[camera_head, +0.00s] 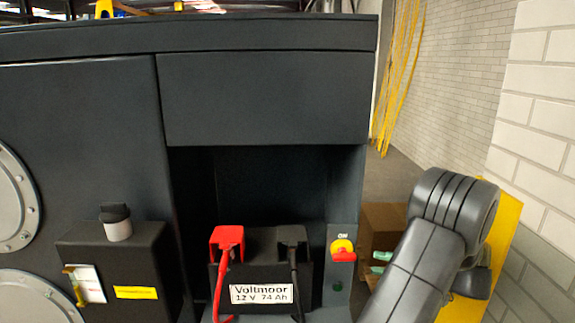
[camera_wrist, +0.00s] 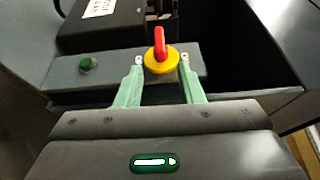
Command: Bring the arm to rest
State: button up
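My arm (camera_head: 428,255) reaches in from the lower right in the head view, bent at a dark grey joint. My gripper (camera_head: 379,262) shows as two pale green fingertips to the right of a yellow and red rotary switch (camera_head: 342,250), apart from it. In the wrist view the two green fingers of my gripper (camera_wrist: 161,64) are spread with a gap between them. The switch (camera_wrist: 160,58) appears between and beyond the fingertips, its red handle pointing up. Nothing is held. Part of my wrist is hidden behind my arm in the head view.
A battery (camera_head: 262,272) with a red clamp (camera_head: 227,240) and a dark clamp stands in the chassis recess, left of the switch panel. A green button or lamp (camera_head: 338,286) is below the switch. A brown box (camera_head: 384,222) and a brick wall (camera_head: 540,110) are at the right.

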aim_at(349, 255)
jog(key=x, duration=0.8)
jog(key=shift+a+b, duration=0.2)
jog(key=shift+b, duration=0.15)
jog(key=shift+w+r+g+h, duration=0.1)
jog(key=shift+r+g+h, duration=0.2)
jog(key=shift+h, duration=0.3)
jog(key=shift+r+n+g+h+p, duration=0.15)
jog(key=shift+n+g+h+p, duration=0.15)
jog(key=shift+n+h+p, duration=0.4)
jog(key=shift+n+h, duration=0.3)
jog(key=shift+h, duration=1.1)
